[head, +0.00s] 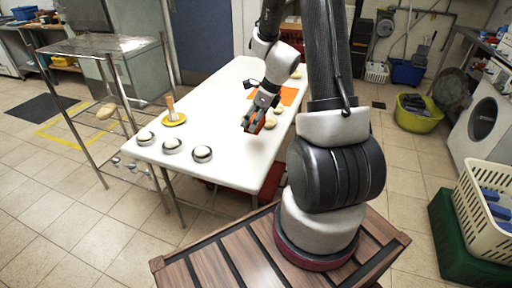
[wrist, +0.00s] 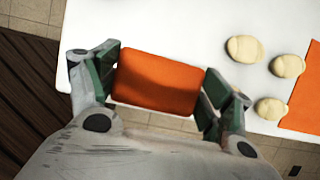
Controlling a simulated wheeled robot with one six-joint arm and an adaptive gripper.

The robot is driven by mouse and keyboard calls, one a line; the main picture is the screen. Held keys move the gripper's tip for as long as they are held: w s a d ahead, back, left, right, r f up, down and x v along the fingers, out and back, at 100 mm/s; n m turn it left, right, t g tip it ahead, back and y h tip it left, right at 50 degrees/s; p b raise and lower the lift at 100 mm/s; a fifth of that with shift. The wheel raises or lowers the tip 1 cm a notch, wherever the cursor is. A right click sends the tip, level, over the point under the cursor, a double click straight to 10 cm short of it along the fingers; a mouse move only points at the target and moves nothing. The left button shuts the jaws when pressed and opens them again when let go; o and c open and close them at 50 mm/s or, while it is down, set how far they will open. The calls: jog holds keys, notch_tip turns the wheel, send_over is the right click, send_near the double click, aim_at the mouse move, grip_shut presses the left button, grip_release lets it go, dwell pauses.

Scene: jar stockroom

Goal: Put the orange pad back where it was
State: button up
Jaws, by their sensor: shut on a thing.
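The orange pad (wrist: 157,82) is a block with rounded corners, held between the two fingers of my gripper (wrist: 160,88) in the wrist view. In the head view my gripper (head: 257,117) is over the right side of the white table (head: 215,105), and a little of the pad shows orange between the fingers. In the wrist view the pad appears over the table's edge, with white tabletop beyond it. A flat orange mat (head: 288,95) lies on the table behind my gripper; its edge shows at the right of the wrist view (wrist: 304,95).
Several pale round buns (wrist: 244,48) lie on the table beside the mat. Three silver domed things (head: 172,145) stand at the near end, with a wooden peg on a yellow disc (head: 174,121) behind them. The table's middle left is clear. A metal rack (head: 95,45) stands left.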

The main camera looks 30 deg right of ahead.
jog(key=f, duration=0.5)
jog(key=shift+w+d, duration=0.15)
jog(key=shift+d, duration=0.2)
notch_tip(320, 180, down, 5)
jog(key=shift+r, duration=0.2)
jog(key=o, duration=0.9)
